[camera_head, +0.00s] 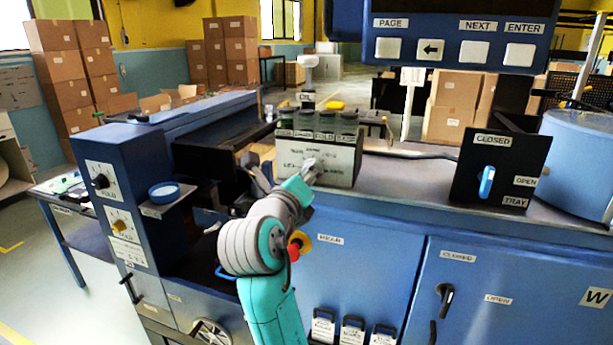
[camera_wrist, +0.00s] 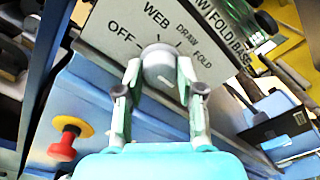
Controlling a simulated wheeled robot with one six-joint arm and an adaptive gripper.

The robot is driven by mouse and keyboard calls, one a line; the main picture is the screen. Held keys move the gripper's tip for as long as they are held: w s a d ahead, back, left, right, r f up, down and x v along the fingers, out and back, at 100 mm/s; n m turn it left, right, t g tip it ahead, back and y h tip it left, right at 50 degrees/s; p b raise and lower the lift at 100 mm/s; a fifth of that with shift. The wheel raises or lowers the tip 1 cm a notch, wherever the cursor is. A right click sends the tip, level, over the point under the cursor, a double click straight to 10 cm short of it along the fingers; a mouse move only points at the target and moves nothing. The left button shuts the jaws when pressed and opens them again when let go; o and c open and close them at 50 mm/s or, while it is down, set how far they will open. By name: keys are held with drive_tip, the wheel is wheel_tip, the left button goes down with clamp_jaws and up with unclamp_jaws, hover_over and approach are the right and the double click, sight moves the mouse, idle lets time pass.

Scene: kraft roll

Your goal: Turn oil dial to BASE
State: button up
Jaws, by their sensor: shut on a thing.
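The oil dial (camera_wrist: 158,59) is a round grey knob on a pale panel, with OFF, WEB, DRAW and FOLD printed around it. My gripper (camera_wrist: 158,76) is shut on the knob, one finger at each side. I cannot make out clearly which mark the knob points to, and no BASE mark on the dial face is readable. In the head view the pale panel (camera_head: 292,154) sits on the front of a box on the machine top, and my gripper (camera_head: 310,172) reaches it and covers the knob.
Several dark green jars (camera_head: 326,122) stand on top of the dial's box. A red and yellow button (camera_wrist: 66,140) is to the lower left in the wrist view. A black switch panel (camera_head: 500,167) with a blue lever stands to the right.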

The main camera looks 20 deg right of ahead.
drive_tip(key=shift+f, duration=0.1)
drive_tip(key=o, duration=1.1)
drive_tip(key=shift+o, duration=0.2)
drive_tip(key=v, duration=1.2)
